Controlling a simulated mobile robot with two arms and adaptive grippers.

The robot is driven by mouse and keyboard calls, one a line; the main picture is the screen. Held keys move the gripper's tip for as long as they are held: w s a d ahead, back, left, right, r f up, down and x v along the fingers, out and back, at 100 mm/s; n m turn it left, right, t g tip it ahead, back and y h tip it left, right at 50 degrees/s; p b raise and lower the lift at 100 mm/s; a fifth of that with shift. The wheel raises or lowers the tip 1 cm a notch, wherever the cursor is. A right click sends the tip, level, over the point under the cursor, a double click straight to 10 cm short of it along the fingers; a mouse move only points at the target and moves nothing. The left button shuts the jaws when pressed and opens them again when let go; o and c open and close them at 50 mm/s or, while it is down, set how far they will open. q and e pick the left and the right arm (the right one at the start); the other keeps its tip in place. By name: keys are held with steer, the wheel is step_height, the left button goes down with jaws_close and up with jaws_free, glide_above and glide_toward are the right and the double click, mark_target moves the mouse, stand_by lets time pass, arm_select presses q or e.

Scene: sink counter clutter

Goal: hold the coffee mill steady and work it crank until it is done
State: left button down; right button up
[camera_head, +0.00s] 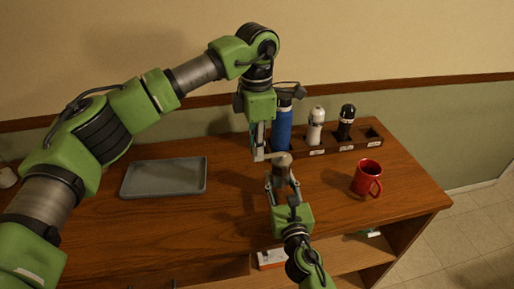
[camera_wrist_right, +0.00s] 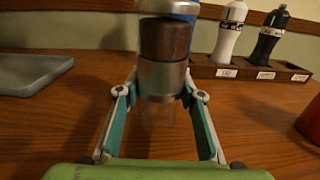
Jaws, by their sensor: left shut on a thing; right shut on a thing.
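The coffee mill (camera_head: 282,161) stands upright near the middle of the wooden counter. In the right wrist view the mill (camera_wrist_right: 163,75) shows a dark brown upper part, a metal band and a clear lower part. My right gripper (camera_head: 283,184) comes from the front and is shut around the mill's body; its fingers (camera_wrist_right: 160,97) sit on both sides of the metal band. A pale crank arm (camera_head: 268,156) reaches left from the mill's top. My left gripper (camera_head: 260,151) points down from above and is shut at the crank's outer end; its fingers partly hide the knob.
A red mug (camera_head: 367,177) stands right. A grey tray (camera_head: 164,177) lies left. Bare counter lies between.

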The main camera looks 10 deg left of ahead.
arm_select(q)
steer(key=w+d+m, duration=0.2)
steer(key=w+m, duration=0.6)
steer(key=m, duration=0.7)
steer(key=shift+d, duration=0.3)
stand_by(0.4)
steer(key=c, duration=2)
jaws_free()
steer(key=shift+s+a, duration=0.1)
steer(key=shift+a, duration=0.05)
